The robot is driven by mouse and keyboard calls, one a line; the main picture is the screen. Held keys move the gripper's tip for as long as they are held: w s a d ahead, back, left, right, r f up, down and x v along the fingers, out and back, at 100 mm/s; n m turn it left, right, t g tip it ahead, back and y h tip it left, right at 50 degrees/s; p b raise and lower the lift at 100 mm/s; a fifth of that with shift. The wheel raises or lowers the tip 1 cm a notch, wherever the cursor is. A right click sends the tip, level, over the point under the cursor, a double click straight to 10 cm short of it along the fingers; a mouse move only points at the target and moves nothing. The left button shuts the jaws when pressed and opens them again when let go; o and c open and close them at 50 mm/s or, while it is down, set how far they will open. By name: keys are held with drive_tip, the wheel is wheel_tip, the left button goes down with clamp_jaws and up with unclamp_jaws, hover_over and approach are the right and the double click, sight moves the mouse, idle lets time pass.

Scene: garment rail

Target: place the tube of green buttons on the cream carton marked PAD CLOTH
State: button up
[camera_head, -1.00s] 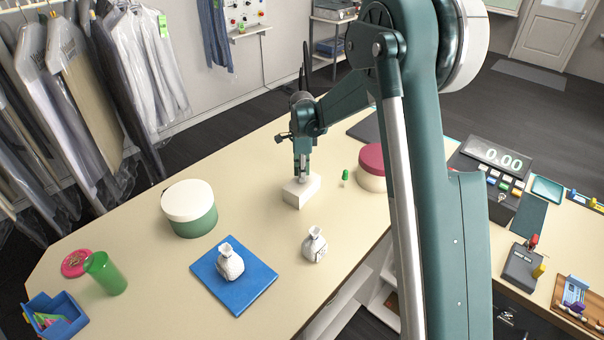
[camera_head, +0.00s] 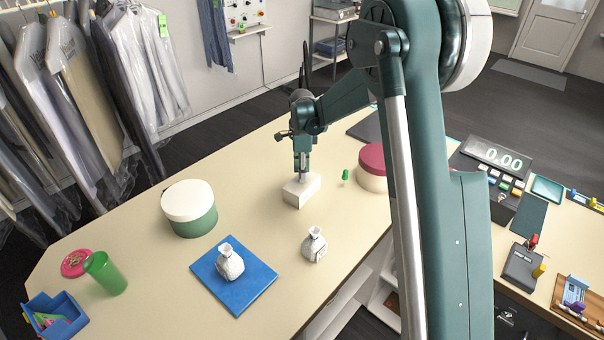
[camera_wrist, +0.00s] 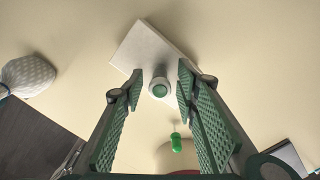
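The cream carton (camera_head: 296,195) lies on the counter in the middle of the head view. It also shows in the wrist view (camera_wrist: 145,47); no marking can be read on it. A small pale tube with a green round centre (camera_wrist: 159,89), seen end-on, appears to stand upright on the carton, near one edge. I take it for the tube of green buttons; in the head view it is a small grey shape under the fingers. My gripper (camera_head: 302,172) is just above the carton. In the wrist view its fingers (camera_wrist: 160,84) are apart, with gaps on both sides of the tube.
A small green object (camera_head: 345,175) stands right of the carton, before a red-lidded round box (camera_head: 371,160). Counter between these is clear.

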wheel_tip(320, 180, up, 11)
drive_tip(key=shift+r+b, duration=0.2)
drive_tip(key=shift+b, duration=0.1)
idle(0.9)
drive_tip(key=s+d+r+n+t, duration=0.2)
drive_tip(key=s+d+r+n, duration=0.4)
drive_tip(key=s, duration=0.5)
drive_tip(key=s+d+r+n+t, duration=0.1)
drive_tip(key=s+d+r+n, duration=0.3)
drive_tip(key=s+r, duration=0.5)
drive_tip(key=s+d+f+n+t, duration=0.1)
drive_tip(key=s+d+n, duration=0.1)
drive_tip(key=s, duration=0.6)
drive_tip(key=s+d+f+n+t, duration=0.1)
drive_tip(key=s+d+f+n, duration=0.1)
drive_tip(key=s, duration=0.6)
drive_tip(key=s+d+f+n+t, duration=0.2)
drive_tip(key=s+d+n, duration=0.1)
drive_tip(key=s, duration=0.6)
drive_tip(key=shift+d+n, duration=0.4)
drive_tip(key=shift+n, duration=0.1)
